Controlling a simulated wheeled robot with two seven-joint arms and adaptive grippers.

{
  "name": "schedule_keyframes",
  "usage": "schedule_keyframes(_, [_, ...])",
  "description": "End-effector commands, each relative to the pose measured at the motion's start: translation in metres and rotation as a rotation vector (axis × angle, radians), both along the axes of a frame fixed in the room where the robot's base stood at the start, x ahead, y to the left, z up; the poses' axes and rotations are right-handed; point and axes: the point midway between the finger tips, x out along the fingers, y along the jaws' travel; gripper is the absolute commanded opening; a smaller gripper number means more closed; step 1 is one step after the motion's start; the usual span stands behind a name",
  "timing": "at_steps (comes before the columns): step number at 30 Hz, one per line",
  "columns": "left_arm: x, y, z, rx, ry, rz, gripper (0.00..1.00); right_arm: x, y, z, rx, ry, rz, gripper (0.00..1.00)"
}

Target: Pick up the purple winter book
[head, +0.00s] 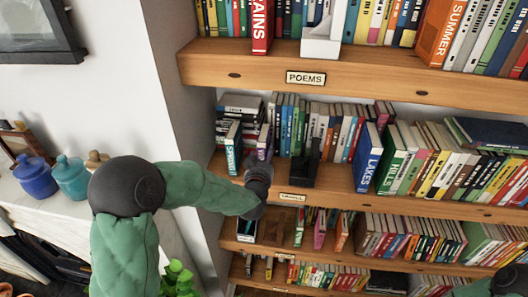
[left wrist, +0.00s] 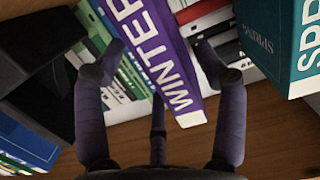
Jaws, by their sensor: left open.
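The purple winter book (head: 263,142) stands upright on the middle shelf in the head view, next to the teal spring book (head: 233,148). In the left wrist view the purple book (left wrist: 165,62) shows its spine with white WINTER lettering, close in front of me. My left gripper (head: 261,165) is at the book's front. In the left wrist view my left gripper (left wrist: 160,55) is open, with one finger on each side of the spine. I cannot tell whether the fingers touch it. My right gripper is not in view.
A black stand (head: 303,168) is just right of the book. The teal spring book (left wrist: 284,45) is close to my right-hand finger in the wrist view. Shelf boards run above (head: 380,78) and below. Blue jars (head: 35,177) stand on the mantel at left.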

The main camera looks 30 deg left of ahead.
Motion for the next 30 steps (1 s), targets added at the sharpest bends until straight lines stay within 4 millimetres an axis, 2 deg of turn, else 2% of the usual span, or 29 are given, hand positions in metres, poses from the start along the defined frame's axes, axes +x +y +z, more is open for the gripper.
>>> schedule_keyframes(12, [0.043,0.016,-0.003,-0.001,0.0,0.0,0.71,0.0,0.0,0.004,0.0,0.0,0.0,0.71])
schedule_keyframes(22, [0.048,0.018,-0.003,-0.001,0.0,-0.001,0.71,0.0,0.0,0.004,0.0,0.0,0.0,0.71])
schedule_keyframes(23, [0.048,0.018,-0.003,-0.001,0.0,-0.001,0.66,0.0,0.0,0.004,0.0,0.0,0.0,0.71])
schedule_keyframes(27, [0.048,0.018,-0.003,-0.001,0.0,-0.001,0.26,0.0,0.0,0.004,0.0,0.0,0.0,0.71])
schedule_keyframes(30, [0.048,0.018,-0.003,-0.001,0.0,-0.001,0.0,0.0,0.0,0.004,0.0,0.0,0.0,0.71])
